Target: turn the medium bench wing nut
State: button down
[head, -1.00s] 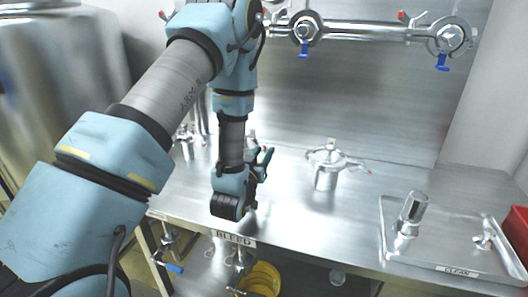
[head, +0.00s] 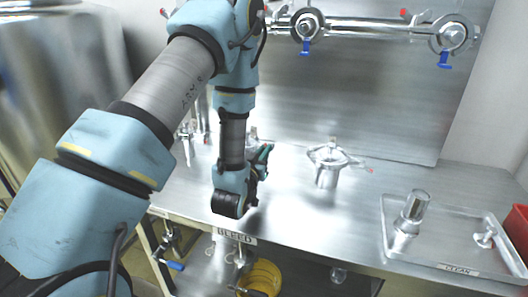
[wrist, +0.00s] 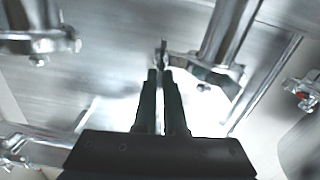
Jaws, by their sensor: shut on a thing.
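My gripper (wrist: 161,76) reaches forward in the wrist view, its two dark fingers close together. Its tips are shut on the thin metal wing nut (wrist: 162,51), which stands up at the end of a steel clamp (wrist: 196,74). The fingers cover part of the nut. In the head view my gripper (head: 263,158) is low over the bench, largely hidden by my own wrist, and the nut cannot be made out there. A clamped steel fitting (head: 328,168) stands on the bench to the right of my gripper.
A metal tray (head: 456,266) labelled CLEAN holds a steel cylinder (head: 412,210) and a small fitting (head: 484,240). A pipe with clamps (head: 365,30) runs along the back wall. A red bin (head: 518,228) is at the right edge. The steel bench (head: 310,225) is clear in front.

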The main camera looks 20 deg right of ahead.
jog(key=shift+b, duration=0.35)
jog(key=m+b, duration=0.5)
jog(key=m, duration=0.1)
jog(key=s+d+m+b, duration=0.1)
jog(key=m+b, duration=0.2)
jog(key=shift+f+b, duration=0.35)
jog(key=m+b, duration=0.1)
jog(key=m, duration=0.1)
jog(key=m+b, duration=0.1)
jog(key=m, duration=0.2)
jog(key=shift+d+f+b, duration=0.1)
jog(key=shift+f+b, duration=0.1)
jog(key=shift+b, duration=0.1)
jog(key=shift+s+f+m+b, duration=0.15)
jog(key=shift+m+b, duration=0.55)
jog(key=shift+m, duration=1.6)
jog(key=c, duration=1)
grip_release()
